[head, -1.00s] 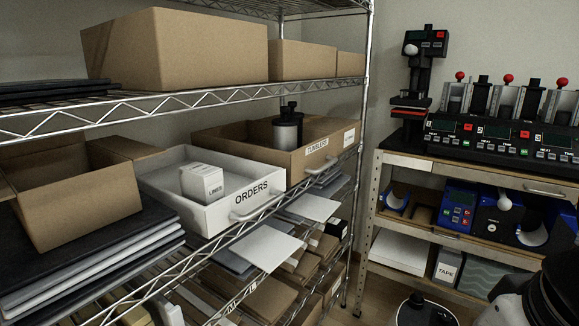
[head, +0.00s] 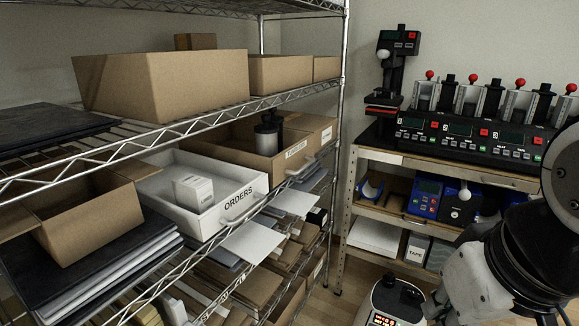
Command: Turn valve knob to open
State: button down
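I cannot make out a clear valve knob in the head view. A rounded white device (head: 384,305) with a black top and a red lit display stands at the bottom, right of centre. Dark knob-like parts (head: 402,287) rise from its top; I cannot tell whether one is the valve knob. My arm, black and white, fills the lower right, close to the device in the picture. My gripper is not in view.
A wire shelf with cardboard boxes and a white ORDERS tray (head: 208,222) fills the left. A workbench (head: 440,172) at the right carries a row of mug presses (head: 470,120) and a taller press (head: 391,75). A little wooden floor (head: 330,306) shows between them.

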aim_at(413, 296)
jog(key=z, duration=0.7)
jog(key=i+l, duration=0.25)
jog(key=i+l+u, duration=0.1)
jog(key=l+u, duration=0.15)
jog(key=l, duration=0.25)
jog(key=l+u, duration=0.2)
jog(key=l, duration=0.35)
jog(key=i+u, duration=0.15)
jog(key=i+j+u, duration=0.1)
jog(key=i+j, duration=0.2)
